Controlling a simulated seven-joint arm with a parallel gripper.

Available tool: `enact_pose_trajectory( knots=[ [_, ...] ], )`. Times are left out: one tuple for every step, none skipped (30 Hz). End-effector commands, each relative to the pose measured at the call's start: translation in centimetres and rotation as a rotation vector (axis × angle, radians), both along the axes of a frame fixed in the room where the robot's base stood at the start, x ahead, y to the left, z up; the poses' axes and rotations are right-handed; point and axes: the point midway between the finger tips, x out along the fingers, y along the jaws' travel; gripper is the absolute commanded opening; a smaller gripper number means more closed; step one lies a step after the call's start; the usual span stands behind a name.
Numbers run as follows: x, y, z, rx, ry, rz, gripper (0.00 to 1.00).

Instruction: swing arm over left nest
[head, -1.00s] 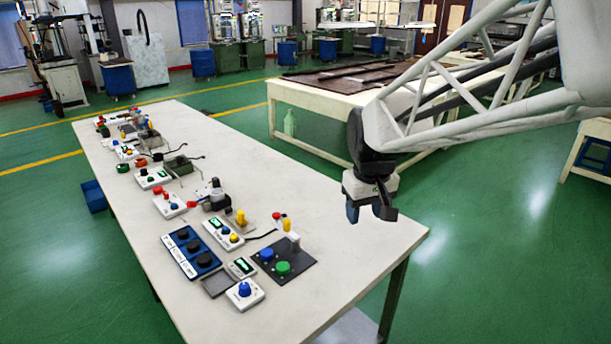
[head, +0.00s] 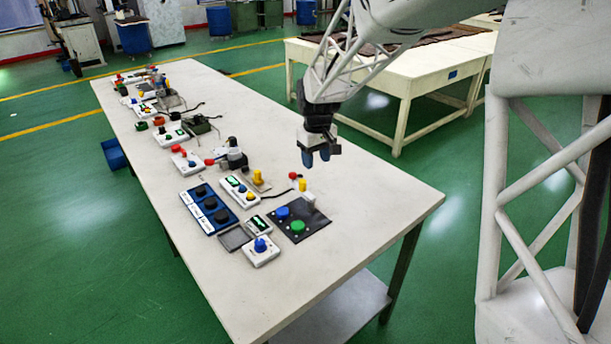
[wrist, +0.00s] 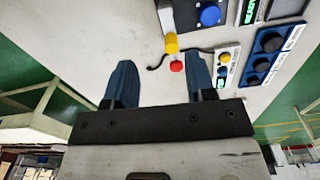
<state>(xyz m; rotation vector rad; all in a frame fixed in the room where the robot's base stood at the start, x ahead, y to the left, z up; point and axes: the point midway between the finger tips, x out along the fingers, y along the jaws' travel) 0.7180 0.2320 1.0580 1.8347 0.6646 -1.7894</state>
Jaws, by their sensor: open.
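My gripper (head: 316,156) hangs above the white table (head: 340,215), past the far right corner of a black plate (head: 318,226) with a blue button (head: 282,212) and a green button (head: 297,226). Its two blue-grey fingers point down, open and empty. Nothing is plainly recognisable as the left nest.
A white box with a blue knob (head: 261,250) sits at the near end. A small camera-like device (head: 235,158) stands left of my gripper. Several control boxes and cables line the table's left side. The right side of the table is clear.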

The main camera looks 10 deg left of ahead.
Motion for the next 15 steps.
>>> enact_pose_trajectory(
  knots=[
    [0.7,0.9,-0.8,-0.002,0.006,0.017,0.50],
    [1.1,1.4,-1.1,-0.002,0.008,0.025,0.50],
    [1.6,1.9,-1.7,-0.004,0.011,0.035,0.50],
    [1.9,2.3,-2.0,-0.005,0.014,0.042,0.50],
    [2.2,2.6,-2.2,-0.005,0.015,0.049,0.50],
    [2.5,3.0,-2.6,-0.006,0.017,0.058,0.50],
    [2.7,3.3,-2.8,-0.006,0.018,0.064,0.50],
    [2.8,3.5,-3.0,-0.006,0.019,0.068,0.50],
    [3.0,3.8,-3.2,-0.007,0.020,0.073,0.50],
    [3.1,3.9,-3.3,-0.007,0.021,0.076,0.50],
    [3.2,4.0,-3.4,-0.007,0.021,0.078,0.50],
    [3.3,4.1,-3.5,-0.008,0.022,0.080,0.50],
    [3.4,4.2,-3.6,-0.008,0.022,0.081,0.50],
    [3.4,4.2,-3.6,-0.007,0.023,0.082,0.50],
    [3.4,4.2,-3.6,-0.007,0.023,0.082,0.50]
  ],
)
